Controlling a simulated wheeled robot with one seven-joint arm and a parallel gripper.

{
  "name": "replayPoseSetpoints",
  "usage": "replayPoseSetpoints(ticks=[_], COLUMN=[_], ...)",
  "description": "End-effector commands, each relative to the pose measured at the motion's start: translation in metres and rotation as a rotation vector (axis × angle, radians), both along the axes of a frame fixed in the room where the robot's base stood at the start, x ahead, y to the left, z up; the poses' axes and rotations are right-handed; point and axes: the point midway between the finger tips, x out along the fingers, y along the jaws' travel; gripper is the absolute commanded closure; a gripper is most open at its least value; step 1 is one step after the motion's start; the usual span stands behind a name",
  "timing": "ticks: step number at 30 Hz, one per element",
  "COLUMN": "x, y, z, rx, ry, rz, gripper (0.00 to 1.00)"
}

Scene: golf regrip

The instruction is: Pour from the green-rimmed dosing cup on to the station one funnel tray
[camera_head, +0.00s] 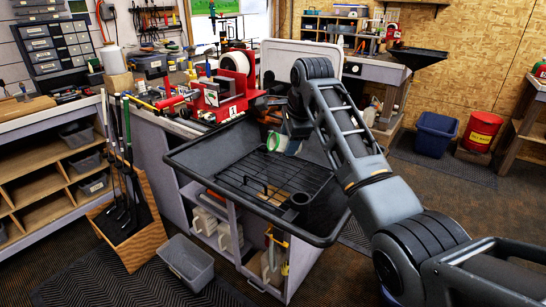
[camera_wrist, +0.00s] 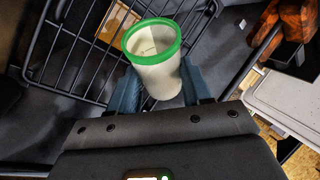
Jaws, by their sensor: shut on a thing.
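The green-rimmed dosing cup (camera_wrist: 158,75) is a pale translucent cup, held between the two fingers of my gripper (camera_wrist: 160,92) in the wrist view. Its open mouth points away from the wrist, and I cannot tell how much is inside. In the head view the cup (camera_head: 273,141) looks tilted, with its green rim to the left, above the back of a black tray. That tray, which I take for the station one funnel tray (camera_head: 190,163), is a wide basin with a wire rack in it. No stream from the cup shows.
A red machine (camera_head: 218,92) stands on the bench behind the tray. A wooden box of golf clubs (camera_head: 128,225) and a grey bin (camera_head: 187,262) stand on the floor at left. A blue bin (camera_head: 436,133) and red drum (camera_head: 482,132) are at right.

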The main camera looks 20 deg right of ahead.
Motion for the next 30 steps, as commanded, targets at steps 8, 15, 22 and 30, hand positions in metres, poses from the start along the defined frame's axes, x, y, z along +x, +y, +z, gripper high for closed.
replayPoseSetpoints(ticks=[8, 15, 22, 30], x=[0.001, 0.001, 0.001, 0.000], y=[-0.001, -0.002, -0.001, 0.000], z=[0.000, 0.000, 0.016, 0.026], rx=[0.197, 0.200, 0.344, 0.440], ry=[0.020, 0.020, 0.036, 0.047], rz=[0.001, 0.000, -0.002, 0.000], gripper=[0.82, 0.82, 0.82, 0.82])
